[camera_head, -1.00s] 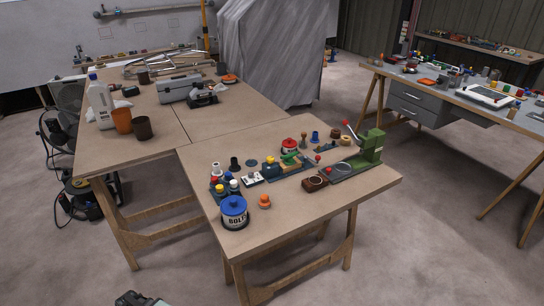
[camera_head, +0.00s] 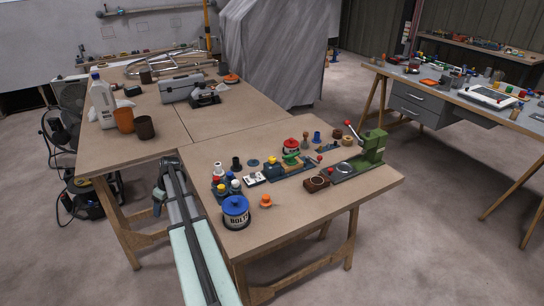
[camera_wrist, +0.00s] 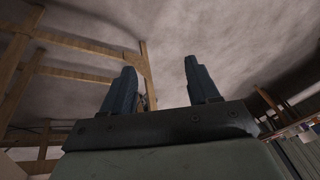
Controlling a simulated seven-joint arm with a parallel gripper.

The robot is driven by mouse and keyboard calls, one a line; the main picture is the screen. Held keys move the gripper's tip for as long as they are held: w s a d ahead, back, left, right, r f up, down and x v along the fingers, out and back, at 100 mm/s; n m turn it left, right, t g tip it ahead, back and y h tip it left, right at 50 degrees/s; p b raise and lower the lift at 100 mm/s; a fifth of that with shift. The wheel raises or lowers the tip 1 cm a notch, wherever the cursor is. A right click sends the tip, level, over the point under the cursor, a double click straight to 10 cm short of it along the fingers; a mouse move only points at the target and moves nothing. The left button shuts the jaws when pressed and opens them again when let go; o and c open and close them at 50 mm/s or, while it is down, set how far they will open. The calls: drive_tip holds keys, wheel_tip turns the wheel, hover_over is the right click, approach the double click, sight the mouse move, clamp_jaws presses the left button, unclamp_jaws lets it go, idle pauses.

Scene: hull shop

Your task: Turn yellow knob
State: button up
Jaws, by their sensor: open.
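A small yellow knob (camera_head: 271,160) appears to sit on top of a dark blue block (camera_head: 273,169) near the middle of the front table; it is tiny in the head view. In the head view my arm reaches up beside the table's left edge, and the gripper is well apart from both yellow parts.
A blue-lidded bolts tin (camera_head: 236,213) and an orange knob (camera_head: 265,201) stand at the front left of the table (camera_head: 300,225). A green press (camera_head: 371,150) with a red-tipped lever stands at the right. The table's front strip is mostly clear.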

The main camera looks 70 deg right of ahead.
drive_tip(key=s+d+r+t+h, duration=0.1)
drive_tip(key=s+d+r, duration=0.3)
drive_tip(key=d+r, duration=0.7)
wheel_tip(320, 180, up, 16)
drive_tip(key=h, duration=0.1)
hover_over(272, 158)
drive_tip(key=s, duration=0.6)
drive_tip(key=shift+n, duration=0.4)
drive_tip(key=x, duration=1.3)
drive_tip(key=shift+w+d, duration=0.1)
drive_tip(key=shift+w, duration=0.1)
drive_tip(key=c, duration=1)
